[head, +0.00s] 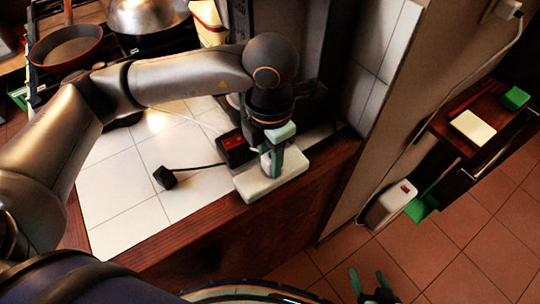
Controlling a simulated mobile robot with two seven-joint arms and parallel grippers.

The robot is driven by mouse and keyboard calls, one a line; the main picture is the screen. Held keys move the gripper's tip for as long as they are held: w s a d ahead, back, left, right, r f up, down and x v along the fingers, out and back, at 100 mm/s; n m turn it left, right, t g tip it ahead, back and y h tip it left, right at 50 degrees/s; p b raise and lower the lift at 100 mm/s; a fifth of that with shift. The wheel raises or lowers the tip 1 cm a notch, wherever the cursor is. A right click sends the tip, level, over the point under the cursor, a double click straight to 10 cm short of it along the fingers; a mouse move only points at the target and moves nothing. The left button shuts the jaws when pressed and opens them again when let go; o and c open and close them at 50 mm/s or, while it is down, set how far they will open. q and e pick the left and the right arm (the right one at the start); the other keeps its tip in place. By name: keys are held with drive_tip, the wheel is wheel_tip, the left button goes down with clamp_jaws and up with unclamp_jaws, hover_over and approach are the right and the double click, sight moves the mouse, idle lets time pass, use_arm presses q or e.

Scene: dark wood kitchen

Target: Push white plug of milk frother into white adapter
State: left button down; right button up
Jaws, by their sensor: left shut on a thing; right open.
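A white block (290,178), which looks like the white adapter, lies on the tiled counter near its front right edge. My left gripper (271,166) points down right over it, with its green fingers shut. What it holds is mostly hidden by the fingers; it appears to be the white plug. I cannot tell whether the plug touches the adapter. A thin pale cable (203,125) runs over the tiles towards the gripper. The milk frother itself cannot be made out. My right gripper (370,284) is open and empty at the bottom, over the floor, away from the counter.
A black box with a red top (235,149) sits just left of the adapter, with a black cable to a black plug (165,178). Pans (66,47) stand at the back left. The front left tiles are clear. A wooden shelf (445,127) is at the right.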

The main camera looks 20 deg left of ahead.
use_arm(q)
drive_tip(key=shift+f, duration=0.25)
drive_tip(key=shift+c, duration=2.2)
unclamp_jaws()
drive_tip(key=shift+r, duration=0.15)
wheel_tip(320, 180, up, 12)
drive_tip(key=p, duration=0.6)
drive_tip(key=shift+r+p, duration=0.2)
drive_tip(key=shift+p, duration=0.15)
